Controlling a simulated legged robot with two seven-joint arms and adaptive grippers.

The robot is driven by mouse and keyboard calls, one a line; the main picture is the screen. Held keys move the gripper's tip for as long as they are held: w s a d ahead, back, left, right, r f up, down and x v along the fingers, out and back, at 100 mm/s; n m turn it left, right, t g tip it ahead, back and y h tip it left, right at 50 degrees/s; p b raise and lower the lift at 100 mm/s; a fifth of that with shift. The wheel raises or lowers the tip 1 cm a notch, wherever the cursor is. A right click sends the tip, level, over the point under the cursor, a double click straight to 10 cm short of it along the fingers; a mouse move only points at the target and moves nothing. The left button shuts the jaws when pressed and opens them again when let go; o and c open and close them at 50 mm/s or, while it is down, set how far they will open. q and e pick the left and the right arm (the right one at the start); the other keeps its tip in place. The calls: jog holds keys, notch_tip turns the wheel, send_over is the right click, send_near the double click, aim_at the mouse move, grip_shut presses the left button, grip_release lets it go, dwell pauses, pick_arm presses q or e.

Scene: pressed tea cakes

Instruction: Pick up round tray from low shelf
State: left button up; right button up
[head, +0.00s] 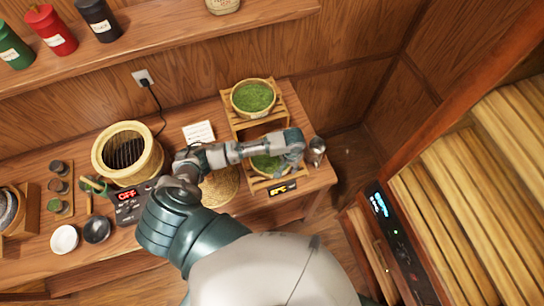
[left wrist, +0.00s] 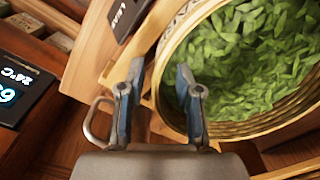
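The round tray, a woven bamboo-like tray of green leaves (head: 265,163), sits on the low shelf of a small wooden rack (head: 283,108), partly hidden by my arm. In the left wrist view the tray rim (left wrist: 163,72) is close and fills the right side. My left gripper (head: 290,157) is at the tray's right side. In the left wrist view its fingers (left wrist: 160,80) are apart, with the rim between them; the right finger overlaps the leaf side. Firm contact is not visible. My right gripper is not in view.
A second leaf tray (head: 253,97) stands on the rack's upper shelf. A metal jug (head: 317,150) is close right of the rack. A dark display (head: 282,188) is at the rack's front. A woven basket (head: 128,153) stands left. A slatted cabinet (head: 445,205) is at the right.

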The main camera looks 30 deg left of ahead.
pick_arm(q)
jog(key=shift+s+a, duration=0.1)
grip_shut()
